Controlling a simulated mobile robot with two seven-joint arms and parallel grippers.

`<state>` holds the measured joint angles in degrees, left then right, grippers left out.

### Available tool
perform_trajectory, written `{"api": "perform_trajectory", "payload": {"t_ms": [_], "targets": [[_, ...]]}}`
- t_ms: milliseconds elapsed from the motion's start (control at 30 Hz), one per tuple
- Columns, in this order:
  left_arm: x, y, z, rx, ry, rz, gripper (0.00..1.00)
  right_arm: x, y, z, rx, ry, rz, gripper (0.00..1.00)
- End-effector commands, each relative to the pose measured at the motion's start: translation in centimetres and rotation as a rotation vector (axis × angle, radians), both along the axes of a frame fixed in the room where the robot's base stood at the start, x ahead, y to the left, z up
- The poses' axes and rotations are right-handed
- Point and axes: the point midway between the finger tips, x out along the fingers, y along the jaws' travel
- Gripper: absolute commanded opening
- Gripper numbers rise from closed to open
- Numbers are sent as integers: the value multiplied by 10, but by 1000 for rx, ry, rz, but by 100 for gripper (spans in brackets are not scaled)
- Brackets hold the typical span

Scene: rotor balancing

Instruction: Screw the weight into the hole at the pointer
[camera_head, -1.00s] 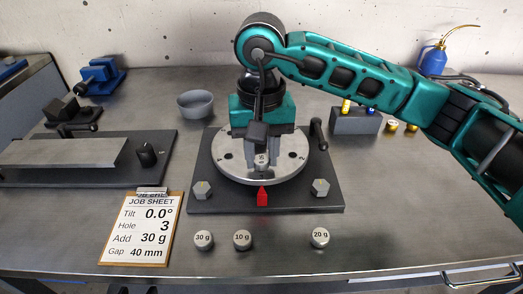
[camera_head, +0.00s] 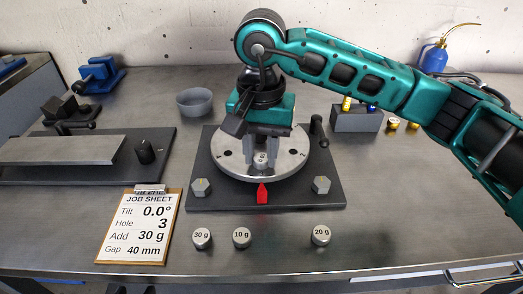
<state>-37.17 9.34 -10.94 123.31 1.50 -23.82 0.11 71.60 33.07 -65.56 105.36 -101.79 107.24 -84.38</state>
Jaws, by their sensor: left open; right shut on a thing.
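My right gripper (camera_head: 262,152) comes down from above over the round metal rotor disc (camera_head: 290,165). It is shut on a small grey weight (camera_head: 261,160) at the disc's front edge, just behind the red pointer (camera_head: 263,194). The weight's lettering is too small to read, and I cannot tell how deep it sits in the hole. The job sheet (camera_head: 141,226) reads tilt 0.0°, hole 3, add 30 g, gap 40 mm. My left gripper is not in view.
Weights marked 30 g (camera_head: 201,238), 10 g (camera_head: 241,238) and 20 g (camera_head: 320,235) stand in front of the dark base plate (camera_head: 225,199). A grey bowl (camera_head: 195,103) stands behind left. A grey block (camera_head: 355,121) stands behind right. The front right table is clear.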

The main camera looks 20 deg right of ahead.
Motion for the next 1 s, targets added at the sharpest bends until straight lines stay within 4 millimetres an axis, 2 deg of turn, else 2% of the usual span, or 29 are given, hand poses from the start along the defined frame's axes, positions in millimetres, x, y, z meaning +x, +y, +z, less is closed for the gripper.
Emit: {"api": "perform_trajectory", "payload": {"t_ms": [33,800,1000], "targets": [[-1,-1,-10,5,15,-2,56,-2,1,-4,1,7,-58,1],[-1,-1,-11,2,4,-2,56,-3,2,-5,5,9,-1082,1],[-1,-1,-11,3,2,-2,56,-3,2,-5,5,9,-1256,1]]}}
